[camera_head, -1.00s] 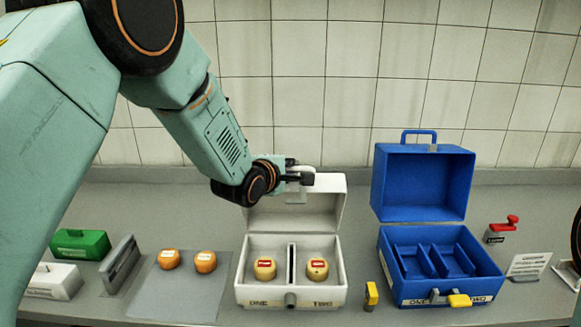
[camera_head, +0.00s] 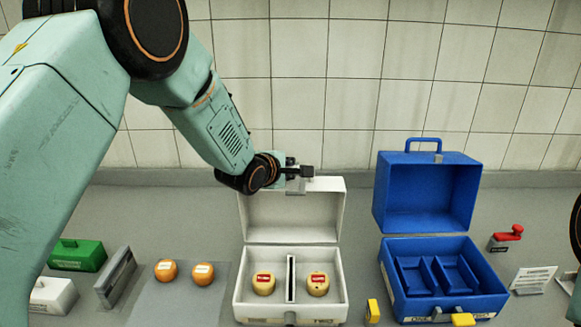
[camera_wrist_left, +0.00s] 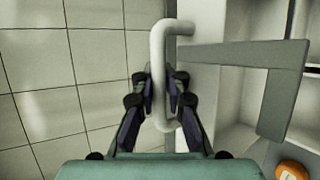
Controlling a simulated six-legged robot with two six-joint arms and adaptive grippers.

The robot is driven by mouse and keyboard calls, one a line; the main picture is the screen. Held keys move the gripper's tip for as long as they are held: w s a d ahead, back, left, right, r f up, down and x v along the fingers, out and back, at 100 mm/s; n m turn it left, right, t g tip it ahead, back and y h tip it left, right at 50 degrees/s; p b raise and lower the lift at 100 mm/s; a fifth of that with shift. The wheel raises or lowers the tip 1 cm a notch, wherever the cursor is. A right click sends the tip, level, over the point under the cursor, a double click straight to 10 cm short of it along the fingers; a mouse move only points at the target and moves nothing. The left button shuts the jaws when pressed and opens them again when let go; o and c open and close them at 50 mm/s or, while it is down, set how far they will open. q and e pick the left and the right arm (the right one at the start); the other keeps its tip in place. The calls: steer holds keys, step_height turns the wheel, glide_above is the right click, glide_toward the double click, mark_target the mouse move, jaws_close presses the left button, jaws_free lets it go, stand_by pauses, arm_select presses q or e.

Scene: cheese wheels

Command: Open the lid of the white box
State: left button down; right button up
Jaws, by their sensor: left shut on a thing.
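The white box (camera_head: 237,300) stands in the middle of the counter. Its lid (camera_head: 290,217) is swung up at the back, so the inside shows. Two pale cheese wheels with red labels, the left one (camera_head: 263,284) and the right one (camera_head: 318,284), sit in its two compartments, with a divider between them. My left gripper (camera_head: 298,172) is at the lid's top edge. In the left wrist view its fingers (camera_wrist_left: 160,82) are shut around the lid's white bar handle (camera_wrist_left: 158,50). My right gripper is not in view.
An open blue box (camera_head: 388,290) stands to the right. Two orange cheese wheels (camera_head: 166,271) (camera_head: 202,273) lie on a grey mat (camera_head: 205,305) to the left. A green block (camera_head: 78,257) is at far left. A red-topped item (camera_head: 507,237) is at right. A tiled wall is behind.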

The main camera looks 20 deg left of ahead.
arm_select(q)
steer(key=shift+s+r, duration=0.1)
steer(key=shift+r, duration=0.25)
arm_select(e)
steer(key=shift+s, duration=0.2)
arm_select(q)
steer(key=c, duration=1.4)
jaws_free()
steer(key=shift+s, duration=0.1)
steer(key=shift+o, duration=0.2)
steer(key=shift+f, duration=0.1)
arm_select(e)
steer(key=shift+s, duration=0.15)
arm_select(q)
steer(key=shift+f, duration=0.1)
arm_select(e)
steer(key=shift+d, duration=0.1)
arm_select(q)
steer(key=shift+s, duration=0.15)
steer(key=v, duration=1.1)
steer(key=shift+s+r, duration=0.25)
steer(key=shift+s, duration=0.1)
